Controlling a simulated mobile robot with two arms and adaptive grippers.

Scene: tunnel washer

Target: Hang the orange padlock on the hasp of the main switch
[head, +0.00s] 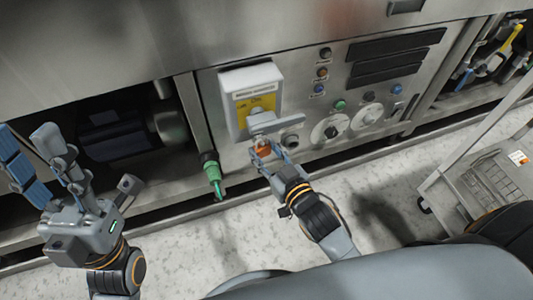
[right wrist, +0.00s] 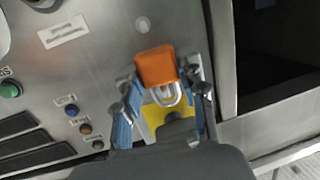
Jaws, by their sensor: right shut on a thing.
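The main switch is a pale grey box (head: 235,85) with a yellow plate (head: 262,104) and a grey lever handle (head: 275,123) on the steel panel. My right gripper (head: 264,148) is just below the handle, shut on the orange padlock (head: 263,151). In the right wrist view the padlock (right wrist: 156,66) sits between the blue fingers, its silver shackle (right wrist: 168,97) in front of the yellow plate. I cannot make out the hasp or tell whether the shackle touches it. My left gripper (head: 28,148) is open and empty at the far left, away from the switch.
A trolley with a grey keypad case (head: 495,180) stands at the right. The pale floor below the panel is mostly clear.

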